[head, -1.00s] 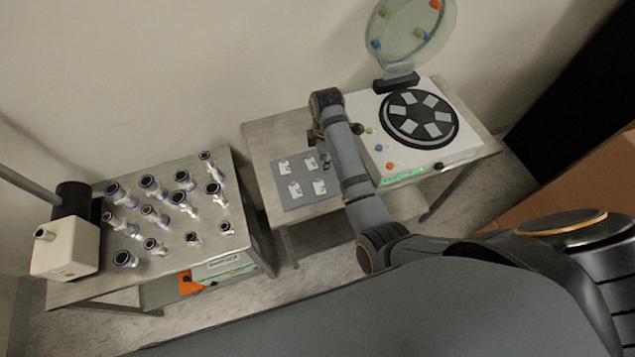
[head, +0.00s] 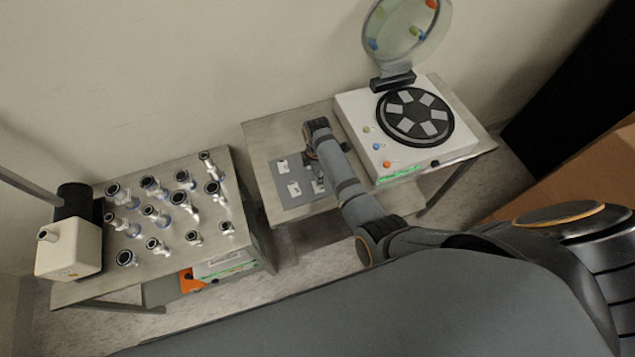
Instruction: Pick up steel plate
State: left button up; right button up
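Several small pale metal plates lie on a grey mat (head: 291,199) on the middle table. Two on the left show clearly, an upper plate (head: 283,167) and a lower plate (head: 294,189). The right side of the mat is largely covered by my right arm. My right gripper (head: 317,182) points down over this right side, close to the lower right plate. It is small and dark here, so I cannot tell whether its fingers are open or touch a plate. My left gripper is not in view.
A white machine (head: 407,155) with a black round holder (head: 415,115) and a raised clear lid (head: 407,30) stands to the right. On the left table (head: 85,291) stand several metal fittings (head: 154,187) and a white pump-like unit (head: 69,248).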

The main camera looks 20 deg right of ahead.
jog(key=shift+f, duration=0.5)
grip_shut()
jog(key=shift+r, duration=0.15)
